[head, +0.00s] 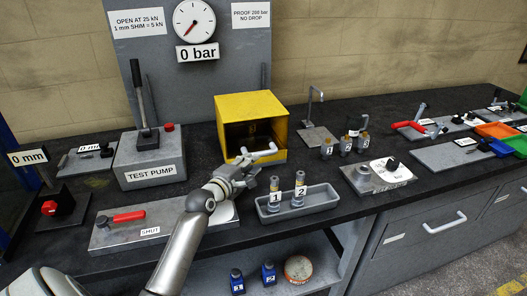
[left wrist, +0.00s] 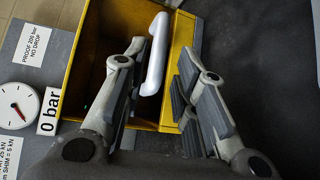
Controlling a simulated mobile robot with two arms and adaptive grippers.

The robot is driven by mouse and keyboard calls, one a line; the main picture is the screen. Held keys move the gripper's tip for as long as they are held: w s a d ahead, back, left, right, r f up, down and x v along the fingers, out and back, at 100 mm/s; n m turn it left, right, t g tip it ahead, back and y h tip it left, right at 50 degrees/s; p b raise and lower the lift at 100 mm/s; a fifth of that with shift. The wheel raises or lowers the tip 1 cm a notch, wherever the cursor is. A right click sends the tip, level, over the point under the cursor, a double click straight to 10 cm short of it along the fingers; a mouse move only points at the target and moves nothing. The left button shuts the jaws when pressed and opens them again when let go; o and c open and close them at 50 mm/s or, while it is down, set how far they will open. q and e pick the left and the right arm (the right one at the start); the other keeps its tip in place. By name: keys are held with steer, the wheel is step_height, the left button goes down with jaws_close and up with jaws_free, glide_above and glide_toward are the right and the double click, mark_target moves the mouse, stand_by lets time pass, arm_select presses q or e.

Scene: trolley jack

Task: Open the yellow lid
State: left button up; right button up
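The yellow box (head: 250,105) with its yellow lid stands at the back of the bench, and a dark opening shows in its front. It also shows in the left wrist view (left wrist: 88,62). A pale grey bar handle (left wrist: 155,55) lies across its front, low in the head view (head: 262,154). My left gripper (head: 248,170) is just in front of the handle. In the left wrist view its two fingers (left wrist: 162,70) are apart, with the handle showing between them, nearer the left finger. I cannot tell whether they touch it. My right gripper is not in view.
The test pump (head: 150,160) with its upright lever stands left of the box. A grey tray (head: 325,200) with two numbered fittings is right of my left gripper. A plate with a red lever (head: 128,216) lies at the front left. Several small numbered parts stand right of the box.

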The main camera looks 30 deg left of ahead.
mark_target(262, 155)
arm_select(q)
steer(key=w, duration=0.4)
steer(key=shift+w+f, duration=0.2)
steer(key=shift+f, duration=0.05)
steer(key=w, duration=0.3)
steer(key=shift+w+a+f, duration=0.15)
steer(key=shift+a+f, duration=0.1)
steer(key=shift+f, duration=0.1)
steer(key=shift+w, duration=0.25)
steer(key=shift+w+f, duration=0.1)
steer(key=shift+w, duration=0.3)
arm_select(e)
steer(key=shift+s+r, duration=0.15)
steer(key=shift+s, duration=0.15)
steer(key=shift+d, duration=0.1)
arm_select(q)
jaws_close()
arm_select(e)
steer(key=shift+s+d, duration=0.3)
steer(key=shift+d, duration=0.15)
